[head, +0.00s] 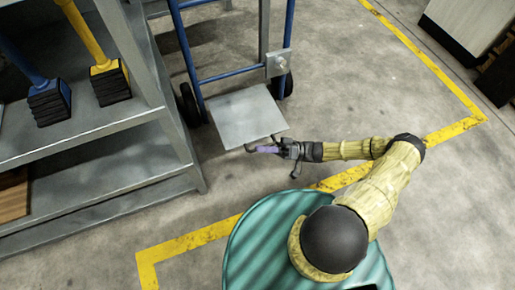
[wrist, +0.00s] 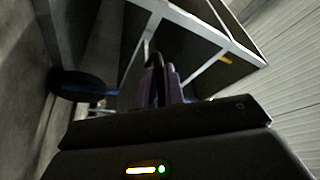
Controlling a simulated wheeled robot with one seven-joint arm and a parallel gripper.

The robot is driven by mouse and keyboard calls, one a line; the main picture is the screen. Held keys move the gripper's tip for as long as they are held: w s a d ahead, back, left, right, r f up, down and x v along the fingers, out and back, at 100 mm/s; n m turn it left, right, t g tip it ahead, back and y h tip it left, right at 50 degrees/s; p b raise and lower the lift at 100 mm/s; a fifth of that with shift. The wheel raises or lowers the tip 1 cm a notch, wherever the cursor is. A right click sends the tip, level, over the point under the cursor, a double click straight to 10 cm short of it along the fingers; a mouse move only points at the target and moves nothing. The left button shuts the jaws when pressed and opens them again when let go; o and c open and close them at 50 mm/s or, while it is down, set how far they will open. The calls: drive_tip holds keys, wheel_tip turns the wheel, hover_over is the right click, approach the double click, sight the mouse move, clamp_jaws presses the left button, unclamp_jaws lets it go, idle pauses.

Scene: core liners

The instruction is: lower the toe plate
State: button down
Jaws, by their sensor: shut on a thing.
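The toe plate (head: 235,118) is a flat grey sheet at the foot of a blue hand truck (head: 232,72). It extends forward from the frame, and I cannot tell whether its front edge touches the floor. A thin dark handle (head: 249,148) shows at its front edge. My gripper (head: 266,149) reaches in from the right and is shut on this handle. In the wrist view the purple fingers (wrist: 166,86) are close together with a dark bar between them; the grip itself is partly hidden.
A grey metal shelf (head: 130,125) stands close on the left, holding blue and yellow handled tools. A teal round top (head: 260,235) is at the bottom, below my arm. Yellow lines (head: 205,236) mark the concrete floor. Open floor (head: 370,85) lies to the right of the truck.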

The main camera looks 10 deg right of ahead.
drive_tip(key=shift+w+f, duration=0.2)
drive_tip(key=shift+f, duration=0.2)
drive_tip(key=c, duration=1.8)
unclamp_jaws()
drive_tip(key=shift+o, duration=0.2)
drive_tip(key=shift+s, duration=0.1)
drive_tip(key=shift+d, duration=0.1)
drive_tip(key=b+v, duration=0.9)
drive_tip(key=v, duration=0.8)
drive_tip(key=shift+s+d, duration=0.1)
